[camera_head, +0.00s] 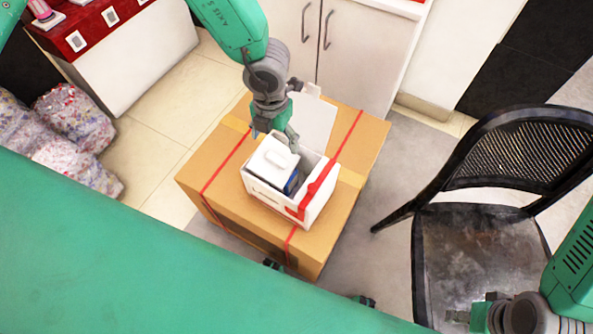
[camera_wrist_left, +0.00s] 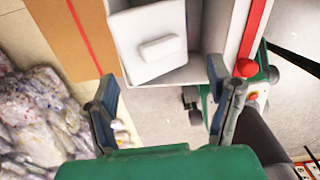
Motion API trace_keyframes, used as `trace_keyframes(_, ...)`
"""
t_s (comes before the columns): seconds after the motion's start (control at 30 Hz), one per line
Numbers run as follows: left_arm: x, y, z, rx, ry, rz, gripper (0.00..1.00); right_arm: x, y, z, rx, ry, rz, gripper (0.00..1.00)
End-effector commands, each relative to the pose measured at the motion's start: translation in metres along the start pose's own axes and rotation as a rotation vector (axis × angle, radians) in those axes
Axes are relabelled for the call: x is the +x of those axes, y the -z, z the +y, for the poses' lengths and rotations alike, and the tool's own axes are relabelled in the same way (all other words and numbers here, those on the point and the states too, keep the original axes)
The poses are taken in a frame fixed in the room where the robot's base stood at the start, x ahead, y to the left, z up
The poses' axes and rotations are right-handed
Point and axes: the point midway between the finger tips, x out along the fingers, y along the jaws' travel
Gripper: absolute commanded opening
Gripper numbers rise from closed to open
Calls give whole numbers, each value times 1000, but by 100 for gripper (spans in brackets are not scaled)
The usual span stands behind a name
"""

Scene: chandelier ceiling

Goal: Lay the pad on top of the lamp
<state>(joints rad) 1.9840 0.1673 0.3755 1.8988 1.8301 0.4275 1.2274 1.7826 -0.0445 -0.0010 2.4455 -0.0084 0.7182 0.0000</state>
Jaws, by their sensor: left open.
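A white open box (camera_head: 318,207) with a red stripe stands on a large cardboard box. A white piece with a raised block (camera_head: 268,165) sits at the box's left side, with a dark blue thing (camera_head: 292,182) beside it. The white piece also shows in the left wrist view (camera_wrist_left: 150,30). I cannot tell which thing is the pad or the lamp. My left gripper (camera_head: 274,136) is over the box's far side; in the left wrist view its fingers (camera_wrist_left: 165,98) are spread with nothing between them. My right gripper (camera_head: 468,316) is at the lower right, over the chair; its fingers are unclear.
The cardboard box (camera_head: 225,185) has red straps and some bare top around the white box. A black chair (camera_head: 475,240) stands to the right. White cabinets (camera_head: 345,50) stand behind. Bags of shredded material (camera_head: 75,120) lie at the left. Tiled floor (camera_head: 165,110) is clear between.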

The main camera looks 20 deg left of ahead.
Motion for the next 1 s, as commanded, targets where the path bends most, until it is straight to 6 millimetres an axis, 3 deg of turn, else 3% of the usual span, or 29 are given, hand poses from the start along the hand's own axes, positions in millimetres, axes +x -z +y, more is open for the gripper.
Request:
trace_keyframes(0.5,-95,-1,10,-4,12,-1,75,-1,1,-2,-2,-2,1,40)
trace_keyframes(0.7,-110,0,8,-3,9,1,75,0,1,0,-1,1,1,40)
trace_keyframes(1.0,-110,0,12,-2,12,2,75,0,3,-2,-2,-3,-1,40)
